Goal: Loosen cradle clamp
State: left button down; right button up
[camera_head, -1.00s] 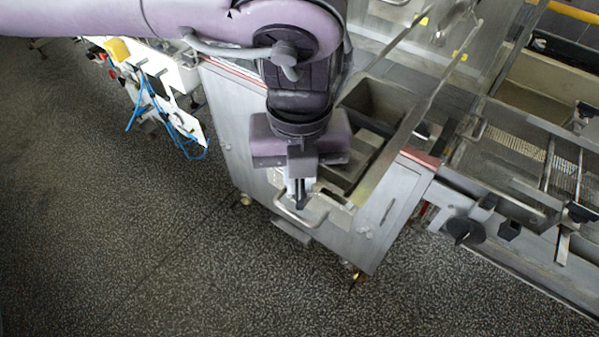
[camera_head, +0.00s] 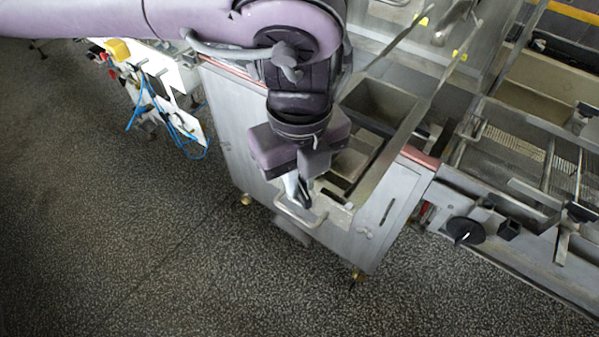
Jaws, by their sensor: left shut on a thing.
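My left gripper (camera_head: 299,198) points down at the front top edge of a steel cart-like housing (camera_head: 330,225). Its fingers are shut on a small part there, just behind a bent metal handle (camera_head: 302,219). The held part is almost wholly hidden by the fingers; by its place it is the cradle clamp, but its shape cannot be made out. The gripper body is turned askew to the housing edge. My right gripper is not in view.
An open steel trough (camera_head: 378,104) lies behind the gripper, with a long steel bar along its right side. A mesh conveyor (camera_head: 515,145) and a black round knob (camera_head: 465,231) are at right. Blue cables (camera_head: 165,115) hang at left. The speckled floor in front is clear.

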aim_at(300, 184)
pick_arm(q)
jog(key=shift+n, duration=2.6)
jog(key=c, duration=1.5)
grip_release()
jog(key=shift+r, duration=3.9)
